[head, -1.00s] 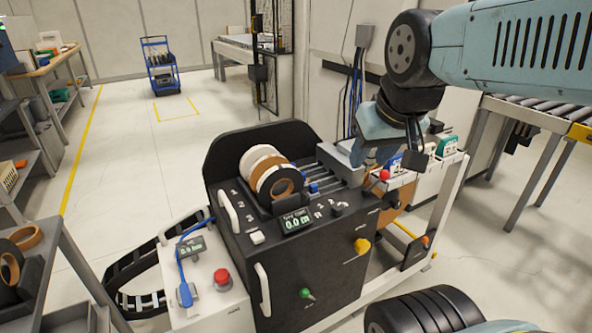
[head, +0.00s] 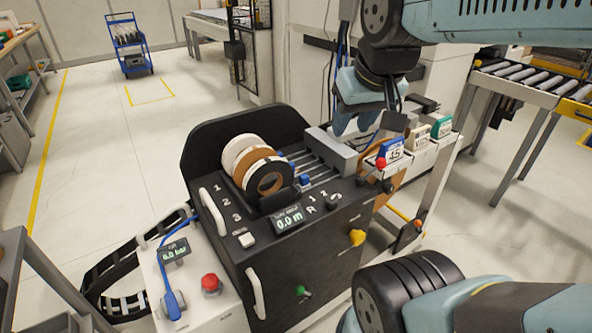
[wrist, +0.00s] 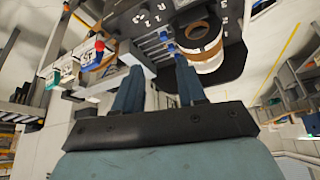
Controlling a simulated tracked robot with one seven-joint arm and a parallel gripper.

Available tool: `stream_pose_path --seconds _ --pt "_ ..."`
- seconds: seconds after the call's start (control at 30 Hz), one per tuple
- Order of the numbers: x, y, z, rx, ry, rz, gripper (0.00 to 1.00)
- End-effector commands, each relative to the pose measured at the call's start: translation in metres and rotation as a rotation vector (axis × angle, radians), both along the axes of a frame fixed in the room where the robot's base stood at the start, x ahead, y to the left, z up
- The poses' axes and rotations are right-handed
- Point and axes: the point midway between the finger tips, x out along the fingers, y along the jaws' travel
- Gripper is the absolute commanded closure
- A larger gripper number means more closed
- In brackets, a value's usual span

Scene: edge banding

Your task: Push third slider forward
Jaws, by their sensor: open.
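The black machine (head: 205,240) has a bank of parallel slider rails (head: 318,168) on its top, to the right of the tape rolls. A blue slider block (head: 303,180) sits at the rails' near left end. Another bit of blue shows behind the rolls, partly hidden. I cannot tell from the frames which slider is the third. A grey block (head: 332,150) spans the rails' right end. My gripper (head: 354,122) is open and empty, just behind the grey block. In the wrist view its two blue fingers (wrist: 158,80) are apart, pointing toward the rails (wrist: 152,45).
White, brown and black tape rolls (head: 250,163) stand left of the rails. A red-knobbed lever (head: 381,163) and numbered boxes (head: 391,150) stand right of my gripper. A length display (head: 289,220) and knobs are in front. Open floor lies left.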

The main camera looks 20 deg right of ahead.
Motion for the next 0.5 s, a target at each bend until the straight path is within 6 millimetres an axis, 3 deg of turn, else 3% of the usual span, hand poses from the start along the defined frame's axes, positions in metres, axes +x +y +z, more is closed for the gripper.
stream_pose_path --seconds 0.27,0.5 --pt "0.061 -0.003 -0.012 -0.04 0.104 0.052 0.6" --pt "0.119 -0.003 -0.035 -0.067 0.198 0.105 0.6"
